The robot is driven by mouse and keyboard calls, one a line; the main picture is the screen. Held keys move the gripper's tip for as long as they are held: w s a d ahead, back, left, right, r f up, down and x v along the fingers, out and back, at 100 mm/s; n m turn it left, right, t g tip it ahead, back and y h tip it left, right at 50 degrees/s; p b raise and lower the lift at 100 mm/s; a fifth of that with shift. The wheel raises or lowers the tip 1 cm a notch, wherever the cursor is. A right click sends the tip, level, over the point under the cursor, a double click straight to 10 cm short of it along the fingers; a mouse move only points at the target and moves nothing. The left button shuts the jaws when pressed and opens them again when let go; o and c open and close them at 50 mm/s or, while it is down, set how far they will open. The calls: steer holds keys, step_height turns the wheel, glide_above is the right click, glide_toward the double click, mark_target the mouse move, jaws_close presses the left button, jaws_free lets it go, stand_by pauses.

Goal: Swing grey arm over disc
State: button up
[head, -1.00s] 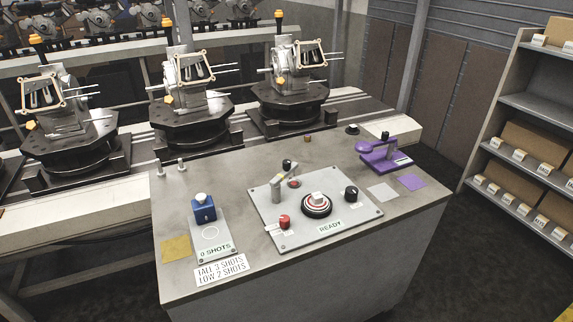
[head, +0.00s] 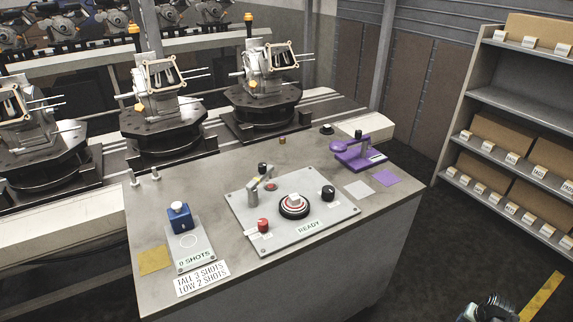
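The grey arm (head: 260,184) stands on the light grey panel (head: 250,212), left of and behind the disc. A black knob (head: 262,166) is at its upper end. The disc (head: 286,211) has black, white and red rings, and a small white block (head: 295,200) sits on it. The grey arm is beside the disc, not over it. A dark and metallic part (head: 490,307), seemingly my gripper, shows at the bottom right edge. It is cut off, far from the panel and below the bench top. Its fingers cannot be made out.
A red knob (head: 263,225), a black knob (head: 328,193) and a READY label (head: 308,227) are on the panel. A blue device (head: 179,217) stands left, a purple device (head: 357,153) right. Machines stand behind the bench. Shelves (head: 510,99) stand at right, with open floor between.

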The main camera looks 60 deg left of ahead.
steer(key=w+a+r+n+t+y, duration=0.15)
steer(key=w+a+r, duration=0.25)
steer(key=a+r, duration=0.8)
steer(key=w+a+r+t+y, duration=0.15)
steer(key=w+a+r, duration=0.25)
steer(key=a+r, duration=0.75)
steer(key=w+a+r+n+t+y, duration=0.15)
steer(key=w+a+r, duration=0.35)
steer(key=a+r, duration=0.65)
steer(key=s+a+r+g, duration=0.1)
steer(key=s+a, duration=0.3)
steer(key=s+a+r+g, duration=0.1)
steer(key=s+a, duration=0.3)
steer(key=s+a+r+g, duration=0.1)
steer(key=s+a, duration=0.3)
steer(key=shift+s+a+r+n+h, duration=0.25)
steer(key=shift+s+r+n, duration=0.05)
steer(key=shift+s, duration=0.05)
steer(key=s+a+r+g+h, duration=0.15)
steer(key=s+a+r, duration=0.25)
steer(key=s+a, duration=0.6)
steer(key=n+g+h, duration=0.2)
steer(key=h, duration=0.2)
glide_toward(262, 164)
step_height(262, 164, down, 10)
steer(key=shift+f, duration=0.1)
steer(key=shift+c, duration=0.2)
steer(key=shift+a, duration=0.1)
jaws_close()
